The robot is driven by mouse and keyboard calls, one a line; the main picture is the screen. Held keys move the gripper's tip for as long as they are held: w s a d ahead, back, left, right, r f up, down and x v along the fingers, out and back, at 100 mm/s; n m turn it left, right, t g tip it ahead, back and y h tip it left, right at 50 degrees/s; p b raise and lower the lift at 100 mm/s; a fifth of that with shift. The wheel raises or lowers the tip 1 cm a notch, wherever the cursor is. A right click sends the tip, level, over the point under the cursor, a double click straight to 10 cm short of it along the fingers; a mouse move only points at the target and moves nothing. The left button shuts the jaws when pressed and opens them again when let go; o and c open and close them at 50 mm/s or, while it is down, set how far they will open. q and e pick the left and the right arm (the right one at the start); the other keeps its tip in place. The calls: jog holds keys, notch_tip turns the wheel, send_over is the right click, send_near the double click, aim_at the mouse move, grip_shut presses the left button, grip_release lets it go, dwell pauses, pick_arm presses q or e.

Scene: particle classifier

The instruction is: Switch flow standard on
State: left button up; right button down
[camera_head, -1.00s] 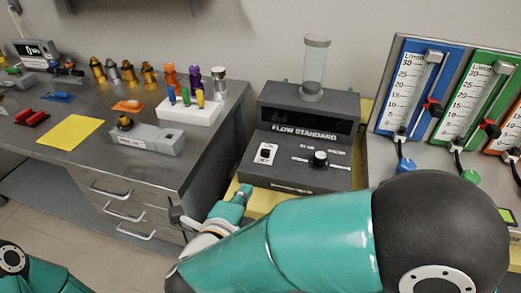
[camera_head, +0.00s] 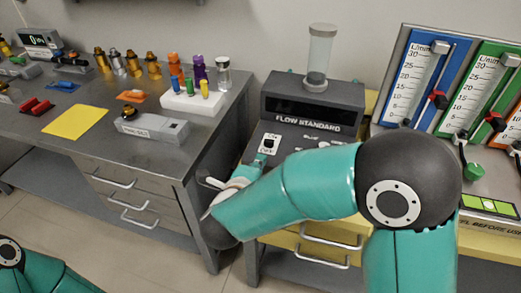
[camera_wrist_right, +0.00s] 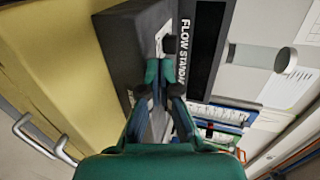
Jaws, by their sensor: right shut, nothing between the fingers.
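The flow standard (camera_head: 310,95) is a dark box with a sloped front and a clear cylinder on top; its display strip looks dark. Its white switch plate (camera_head: 268,143) is at the left of the sloped front, and the arm covers the knob area. In the right wrist view, the box (camera_wrist_right: 130,45) is turned sideways, with the switch plate (camera_wrist_right: 162,35) just beyond the fingertips. My right gripper (camera_head: 259,161) is shut and empty, its tips close to the switch; I cannot tell whether they touch. In the wrist view, the tips (camera_wrist_right: 160,72) are together. My left gripper is out of view.
A flowmeter panel (camera_head: 460,55) with blue, green and orange gauges stands to the right. A metal bench (camera_head: 60,150) on the left holds coloured vials in a white block (camera_head: 193,104), brass parts and a yellow sheet (camera_head: 76,122). Drawers (camera_head: 305,245) are below.

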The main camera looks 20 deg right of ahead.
aim_at(268, 145)
jog(key=w+d, duration=0.2)
jog(key=w, duration=0.2)
jog(key=shift+w+d+f, duration=0.1)
jog(key=shift+d+f, duration=0.05)
jog(key=shift+d, duration=0.25)
